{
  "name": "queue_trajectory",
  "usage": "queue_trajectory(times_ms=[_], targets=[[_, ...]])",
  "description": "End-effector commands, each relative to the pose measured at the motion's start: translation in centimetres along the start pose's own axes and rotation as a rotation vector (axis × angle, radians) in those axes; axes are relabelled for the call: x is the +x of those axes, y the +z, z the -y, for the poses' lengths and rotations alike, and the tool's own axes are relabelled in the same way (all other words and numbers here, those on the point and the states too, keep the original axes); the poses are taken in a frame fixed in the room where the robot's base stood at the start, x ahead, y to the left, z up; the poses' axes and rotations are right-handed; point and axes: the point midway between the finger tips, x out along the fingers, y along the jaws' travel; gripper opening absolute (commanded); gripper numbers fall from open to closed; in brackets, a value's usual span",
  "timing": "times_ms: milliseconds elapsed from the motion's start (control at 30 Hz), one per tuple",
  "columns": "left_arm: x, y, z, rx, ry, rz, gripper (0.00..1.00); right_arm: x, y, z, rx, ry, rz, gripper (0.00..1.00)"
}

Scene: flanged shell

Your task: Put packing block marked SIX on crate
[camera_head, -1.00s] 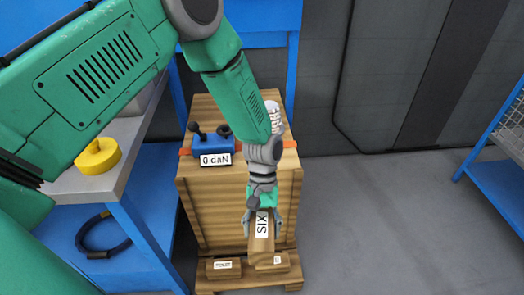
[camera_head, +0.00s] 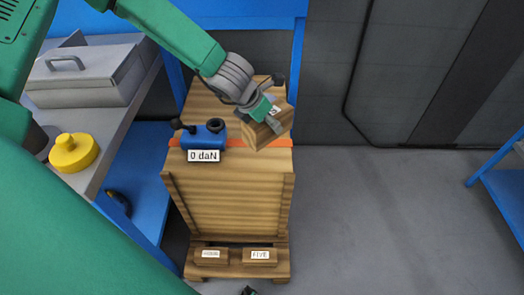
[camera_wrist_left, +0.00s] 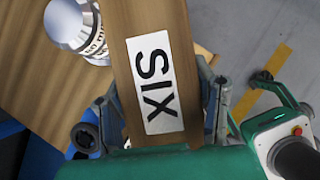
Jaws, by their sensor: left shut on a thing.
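The packing block marked SIX (camera_head: 262,134) is a wooden block with a white label. My left gripper (camera_head: 270,117) is shut on it, and the block is tilted in the head view, over the right front of the crate's top. In the left wrist view the block (camera_wrist_left: 157,35) lies between my left gripper's fingers (camera_wrist_left: 165,115), its SIX label facing the camera. The wooden crate (camera_head: 230,203) stands upright on a pallet. Whether the block touches the crate top cannot be told.
A blue tensioner (camera_head: 204,136) reading 0 daN sits on an orange strap (camera_head: 282,142) across the crate. A silver cylinder (camera_wrist_left: 70,22) stands on the top beside the block. Block FIVE (camera_head: 260,256) and another labelled block (camera_head: 211,256) lie below. A workbench (camera_head: 100,133) stands left.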

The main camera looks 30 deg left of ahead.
Motion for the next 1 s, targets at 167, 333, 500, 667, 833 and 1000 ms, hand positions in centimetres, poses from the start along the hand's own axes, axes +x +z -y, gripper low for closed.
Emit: queue_trajectory(times_ms=[167, 333, 500, 667, 833, 1000], targets=[[1.6, -1.2, -0.4, -0.044, 0.026, -0.002, 0.07, 0.8, 0.1, 0.0, -0.001, 0.0, 0.0, 0.4], [4.2, -2.6, -0.2, -0.041, 0.027, -0.001, 0.07, 1.7, 0.1, 0.0, 0.0, 0.0, 0.0, 0.4], [5.3, -3.2, -0.3, -0.039, 0.027, 0.002, 0.07, 2.0, 0.1, 0.0, 0.0, 0.0, 0.0, 0.4], [7.1, -4.3, -0.4, -0.04, 0.025, 0.0, 0.07, 2.7, 0.1, 0.0, 0.0, 0.0, 0.0, 0.4], [8.5, -5.0, -0.4, -0.039, 0.025, 0.002, 0.07, 3.1, 0.2, 0.0, 0.0, 0.0, 0.0, 0.4], [8.4, -4.9, -0.4, -0.038, 0.025, 0.002, 0.07, 3.0, 0.1, 0.0, 0.0, 0.0, 0.0, 0.4]])
